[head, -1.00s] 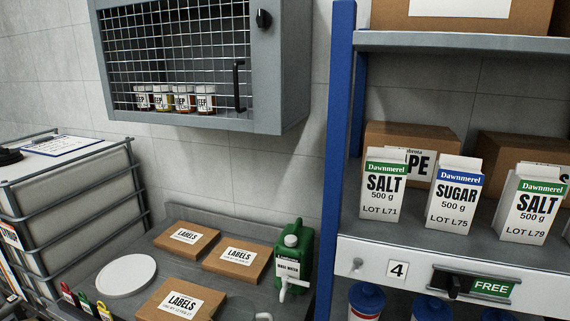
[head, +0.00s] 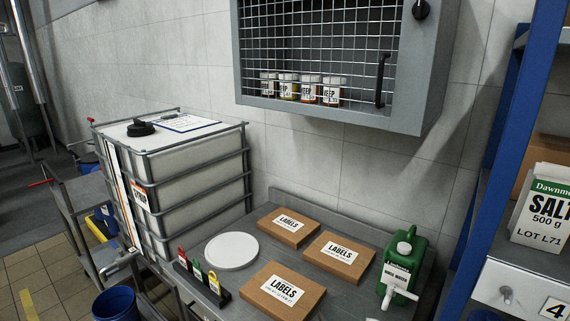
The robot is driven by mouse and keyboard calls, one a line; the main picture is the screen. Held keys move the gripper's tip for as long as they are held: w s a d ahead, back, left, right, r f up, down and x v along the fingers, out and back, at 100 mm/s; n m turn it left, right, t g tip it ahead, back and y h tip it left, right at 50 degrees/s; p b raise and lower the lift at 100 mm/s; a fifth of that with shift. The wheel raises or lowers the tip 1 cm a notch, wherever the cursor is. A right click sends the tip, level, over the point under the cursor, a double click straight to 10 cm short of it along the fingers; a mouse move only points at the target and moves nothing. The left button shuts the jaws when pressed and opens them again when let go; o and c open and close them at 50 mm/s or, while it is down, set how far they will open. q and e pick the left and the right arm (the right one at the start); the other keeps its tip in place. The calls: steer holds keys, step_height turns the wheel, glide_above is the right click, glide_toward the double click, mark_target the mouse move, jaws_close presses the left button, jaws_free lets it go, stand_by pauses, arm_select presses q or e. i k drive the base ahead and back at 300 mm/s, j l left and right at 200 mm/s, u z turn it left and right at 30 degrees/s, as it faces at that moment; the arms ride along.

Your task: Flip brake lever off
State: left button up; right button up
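No part that I can make out as a brake lever shows in the head view now. I cannot tell whether either is a brake. Neither of my grippers is in view.
A caged white tank (head: 200,175) stands beside the cart, with a blue bucket (head: 115,303) below. The grey bench (head: 240,283) holds label boxes (head: 338,258), a white disc (head: 231,251) and a green canister (head: 404,262). A mesh cabinet (head: 405,112) hangs above. Tiled floor (head: 38,268) shows at left.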

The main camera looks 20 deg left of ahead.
mark_target(49, 180)
steer(key=j+u, duration=0.25)
steer(key=j, duration=0.2)
steer(key=i+j+u, duration=0.2)
steer(key=j, duration=0.2)
steer(key=j+u, duration=0.25)
steer(key=j, duration=0.2)
steer(key=i+j+u, duration=0.2)
steer(key=j, duration=0.15)
steer(key=i+j+u, duration=0.25)
steer(key=j, duration=0.15)
steer(key=k, duration=0.1)
